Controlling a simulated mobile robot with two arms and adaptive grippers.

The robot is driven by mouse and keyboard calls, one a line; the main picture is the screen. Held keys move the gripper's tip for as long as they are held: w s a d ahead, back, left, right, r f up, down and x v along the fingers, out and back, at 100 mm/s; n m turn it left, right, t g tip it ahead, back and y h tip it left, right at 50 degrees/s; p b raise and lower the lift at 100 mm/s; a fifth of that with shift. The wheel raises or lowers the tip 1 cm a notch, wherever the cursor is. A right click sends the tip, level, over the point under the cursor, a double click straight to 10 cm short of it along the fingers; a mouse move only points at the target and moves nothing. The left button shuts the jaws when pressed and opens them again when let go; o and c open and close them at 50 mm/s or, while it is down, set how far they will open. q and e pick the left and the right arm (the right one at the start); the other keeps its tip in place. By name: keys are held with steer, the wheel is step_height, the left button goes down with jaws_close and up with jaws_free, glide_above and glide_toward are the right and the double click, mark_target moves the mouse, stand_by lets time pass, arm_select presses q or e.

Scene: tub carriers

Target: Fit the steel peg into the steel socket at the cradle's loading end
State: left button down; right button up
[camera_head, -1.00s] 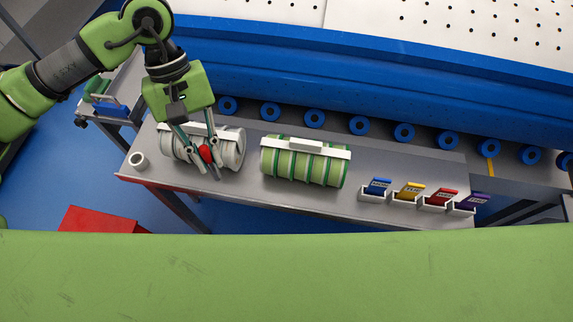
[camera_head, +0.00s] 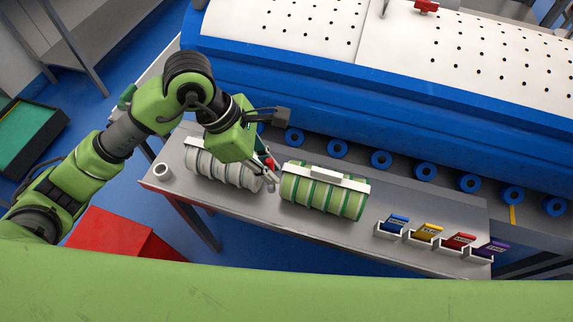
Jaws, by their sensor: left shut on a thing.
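My left gripper (camera_head: 268,176) comes down from the left over the steel-topped bench, at the gap between a grey ribbed drum and a green ribbed drum. It is shut on a small red thing (camera_head: 271,163), which the fingers and green gripper body partly hide. I cannot tell whether this is part of the steel peg. The long blue frame (camera_head: 330,98) with a white perforated top lies behind the bench and may be the cradle. I cannot make out the steel socket. My right gripper is not in view.
The grey drum (camera_head: 222,168) and green drum (camera_head: 322,190) stand close beside the gripper on the bench (camera_head: 300,231). A white ring (camera_head: 162,171) sits at the bench's left end. Several coloured cards in holders (camera_head: 427,231) stand at the right. A red box (camera_head: 115,235) is on the floor.

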arm_select(q)
steer(key=w+f+p, duration=0.1)
steer(key=w+f, duration=0.2)
steer(key=w+f+p, duration=0.2)
steer(key=w+f, duration=0.1)
steer(key=f, duration=0.1)
steer(key=w+f+p, duration=0.2)
steer(key=w+f, duration=0.2)
steer(key=shift+a+f, duration=0.25)
steer(key=shift+a, duration=0.05)
steer(key=c, duration=2.4)
jaws_free()
steer(key=shift+f, duration=0.1)
steer(key=o, duration=0.4)
